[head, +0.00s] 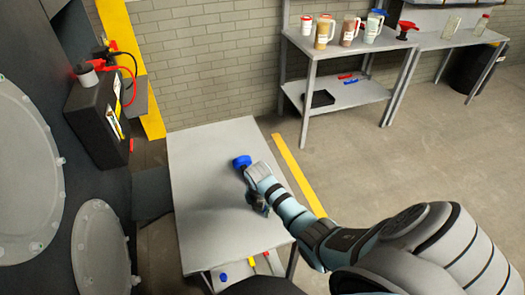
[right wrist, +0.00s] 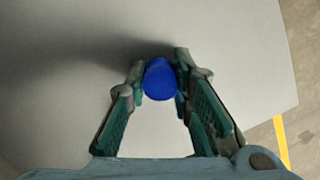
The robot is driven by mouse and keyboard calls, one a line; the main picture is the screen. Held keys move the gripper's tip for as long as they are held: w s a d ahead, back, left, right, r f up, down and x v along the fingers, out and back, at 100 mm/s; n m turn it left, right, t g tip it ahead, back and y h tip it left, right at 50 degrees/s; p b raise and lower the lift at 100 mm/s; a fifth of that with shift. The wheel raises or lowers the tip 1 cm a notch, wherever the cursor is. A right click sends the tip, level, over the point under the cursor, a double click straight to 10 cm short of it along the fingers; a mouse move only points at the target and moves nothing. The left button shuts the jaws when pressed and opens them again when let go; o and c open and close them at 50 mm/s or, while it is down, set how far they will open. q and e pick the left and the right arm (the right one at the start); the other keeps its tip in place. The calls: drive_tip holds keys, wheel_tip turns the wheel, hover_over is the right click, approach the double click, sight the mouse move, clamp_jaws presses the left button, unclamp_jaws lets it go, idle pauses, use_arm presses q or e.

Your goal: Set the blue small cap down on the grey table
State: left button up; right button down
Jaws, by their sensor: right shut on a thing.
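The blue small cap (head: 242,162) is at the tip of my right gripper (head: 247,168), over the grey table (head: 205,155). In the right wrist view the cap (right wrist: 161,80) sits between the two fingertips of the right gripper (right wrist: 160,78), which touch it on both sides. The gripper is shut on it. The grey tabletop (right wrist: 235,60) fills most of that view, with a dark shadow beside the cap. I cannot tell whether the cap touches the tabletop. My left gripper is not in view.
The tabletop around the cap is bare. A lower shelf (head: 238,272) holds small blue, yellow and red items. A black battery (head: 97,120) with red and black leads stands at the left. A back table (head: 335,45) carries several bottles and cups.

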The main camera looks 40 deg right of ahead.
drive_tip(key=shift+s+a+f, duration=0.5)
drive_tip(key=shift+s+f, duration=0.25)
drive_tip(key=shift+f, duration=0.1)
drive_tip(key=c, duration=1.4)
unclamp_jaws()
drive_tip(key=shift+w+f, duration=0.1)
drive_tip(key=shift+o, duration=0.4)
drive_tip(key=shift+w+d+f, duration=0.35)
drive_tip(key=shift+w+f, duration=0.05)
drive_tip(key=shift+w, duration=0.1)
drive_tip(key=shift+r, duration=0.15)
drive_tip(key=shift+r, duration=0.15)
drive_tip(key=shift+r, duration=0.2)
wheel_tip(320, 180, up, 12)
drive_tip(key=a, duration=0.1)
drive_tip(key=shift+s+a+f, duration=0.2)
drive_tip(key=shift+s, duration=0.2)
